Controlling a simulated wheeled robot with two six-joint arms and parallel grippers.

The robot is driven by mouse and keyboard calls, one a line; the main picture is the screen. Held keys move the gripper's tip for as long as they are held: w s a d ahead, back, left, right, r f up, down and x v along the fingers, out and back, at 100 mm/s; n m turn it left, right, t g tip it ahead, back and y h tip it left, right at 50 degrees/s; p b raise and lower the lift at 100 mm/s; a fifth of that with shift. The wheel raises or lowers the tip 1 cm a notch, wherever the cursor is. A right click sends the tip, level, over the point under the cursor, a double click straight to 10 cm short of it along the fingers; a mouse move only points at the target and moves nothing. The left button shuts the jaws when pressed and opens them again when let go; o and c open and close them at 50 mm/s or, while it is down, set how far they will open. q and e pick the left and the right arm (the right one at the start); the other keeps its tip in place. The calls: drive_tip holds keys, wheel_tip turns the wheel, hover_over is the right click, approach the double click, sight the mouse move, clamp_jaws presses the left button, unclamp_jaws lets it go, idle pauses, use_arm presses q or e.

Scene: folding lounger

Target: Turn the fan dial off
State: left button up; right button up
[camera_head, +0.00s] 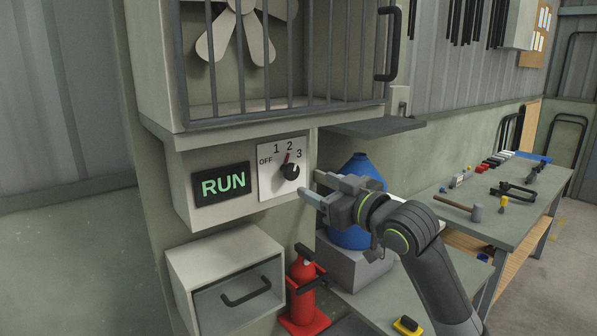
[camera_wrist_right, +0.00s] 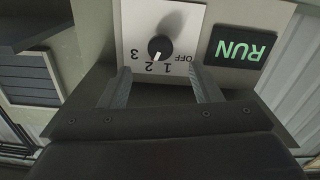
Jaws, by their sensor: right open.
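The fan dial is a dark round knob (camera_head: 290,171) on a white plate (camera_head: 270,182) marked OFF, 1, 2 and 3. Its pointer is toward the 2. In the right wrist view the knob (camera_wrist_right: 160,47) and plate (camera_wrist_right: 133,22) appear upside down, the pointer again near the 2. My right gripper (camera_head: 310,184) is open and empty, just right of and in front of the dial in the head view. In the right wrist view its two fingers (camera_wrist_right: 160,76) are spread below the knob, apart from it. My left gripper is not in view.
A RUN display (camera_head: 222,184) glows green left of the dial. The caged fan (camera_head: 240,35) is above. Below are a grey drawer box (camera_head: 225,262) and a red extinguisher (camera_head: 303,285). A blue container (camera_head: 350,237) stands behind my right gripper. A workbench (camera_head: 478,233) with tools is at right.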

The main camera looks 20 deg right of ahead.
sight(294, 174)
drive_tip(key=p+x, duration=0.2)
drive_tip(key=x, duration=0.6)
drive_tip(key=shift+s, duration=0.1)
drive_tip(key=shift+c, duration=0.4)
drive_tip(key=c, duration=0.9)
drive_tip(key=shift+f, duration=0.1)
